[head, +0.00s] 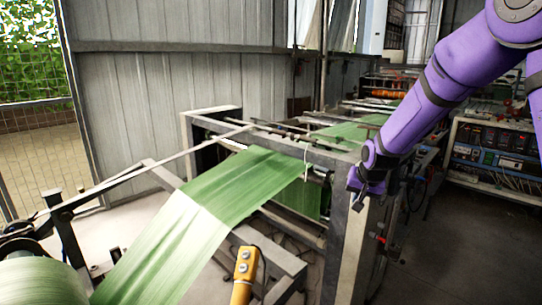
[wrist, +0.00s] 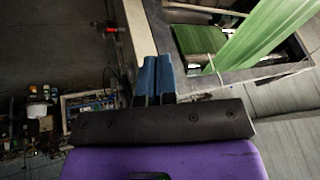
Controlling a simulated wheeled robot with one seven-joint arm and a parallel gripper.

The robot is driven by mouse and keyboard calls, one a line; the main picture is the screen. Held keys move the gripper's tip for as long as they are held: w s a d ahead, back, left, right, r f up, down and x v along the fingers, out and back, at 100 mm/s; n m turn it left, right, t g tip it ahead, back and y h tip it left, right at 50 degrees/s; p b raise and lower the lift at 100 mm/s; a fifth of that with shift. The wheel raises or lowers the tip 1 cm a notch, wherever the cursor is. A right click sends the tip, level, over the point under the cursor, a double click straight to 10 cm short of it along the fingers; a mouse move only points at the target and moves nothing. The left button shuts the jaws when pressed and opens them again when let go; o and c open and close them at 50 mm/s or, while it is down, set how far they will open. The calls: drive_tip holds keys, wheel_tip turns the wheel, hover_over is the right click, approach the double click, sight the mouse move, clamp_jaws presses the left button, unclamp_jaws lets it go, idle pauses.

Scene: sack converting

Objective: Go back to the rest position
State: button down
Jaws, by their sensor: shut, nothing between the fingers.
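My purple arm reaches in from the upper right of the head view. My gripper (head: 362,197) hangs at its end, in front of the right post of the machine frame (head: 351,235) in that view. In the wrist view my gripper (wrist: 154,62) shows two blue fingers side by side, shut with nothing between them. The green sack web (head: 205,215) runs from the roll (head: 42,283) at lower left up over the frame. The web also shows at the upper right of the wrist view (wrist: 262,42). Whether the gripper touches the frame cannot be told.
A yellow control pendant (head: 245,272) stands low in front of the web. An open electrical cabinet (head: 494,150) is at the right, with clear dark floor (head: 445,250) before it. A corrugated wall (head: 170,90) stands behind the machine.

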drive_tip(key=s+d+r+n, duration=0.2)
drive_tip(key=s+d+r, duration=0.1)
drive_tip(key=s+r, duration=1.45)
drive_tip(key=s+d+r+n, duration=0.1)
drive_tip(key=s+d, duration=0.1)
drive_tip(key=s, duration=1.9)
drive_tip(key=shift+s+n+h, duration=0.3)
drive_tip(key=shift+s, duration=0.1)
drive_tip(key=shift+r, duration=0.1)
